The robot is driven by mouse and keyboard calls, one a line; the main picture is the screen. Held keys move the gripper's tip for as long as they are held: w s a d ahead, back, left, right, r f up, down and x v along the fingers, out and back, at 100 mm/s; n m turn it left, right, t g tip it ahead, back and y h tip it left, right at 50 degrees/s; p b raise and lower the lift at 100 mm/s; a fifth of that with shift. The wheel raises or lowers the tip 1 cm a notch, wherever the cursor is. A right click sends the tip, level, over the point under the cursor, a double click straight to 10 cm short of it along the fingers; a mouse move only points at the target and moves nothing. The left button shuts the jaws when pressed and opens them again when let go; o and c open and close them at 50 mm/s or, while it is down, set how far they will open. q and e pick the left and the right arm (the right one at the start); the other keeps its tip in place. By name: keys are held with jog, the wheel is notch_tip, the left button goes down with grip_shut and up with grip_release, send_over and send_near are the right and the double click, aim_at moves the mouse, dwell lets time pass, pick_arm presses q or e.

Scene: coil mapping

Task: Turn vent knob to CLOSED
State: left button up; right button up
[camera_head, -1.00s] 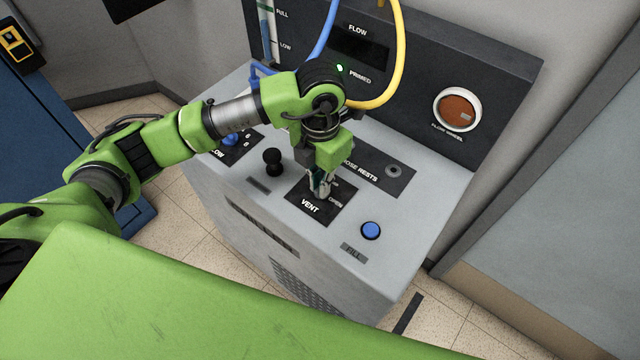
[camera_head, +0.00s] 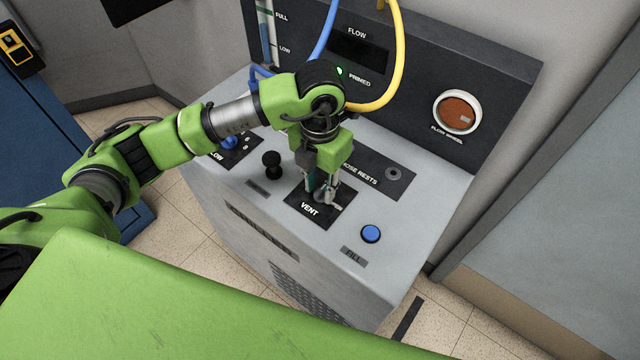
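The small silvery knob shows only in part between and beside the fingertips. I cannot tell whether the fingers touch it, nor which way it points. The panel's position labels are mostly covered by the gripper. My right gripper is out of view.
A blue FILL button (camera_head: 371,233) is to the right of the panel. A black knob (camera_head: 272,162) stands to its left. The HOSE REST plate (camera_head: 378,172) lies behind. Blue and yellow hoses (camera_head: 398,50) hang at the back near the upright panel and flow wheel (camera_head: 458,112).

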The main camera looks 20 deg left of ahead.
aim_at(320, 191)
pick_arm(q)
notch_tip(320, 191, up, 12)
dwell(0.6)
dwell(0.5)
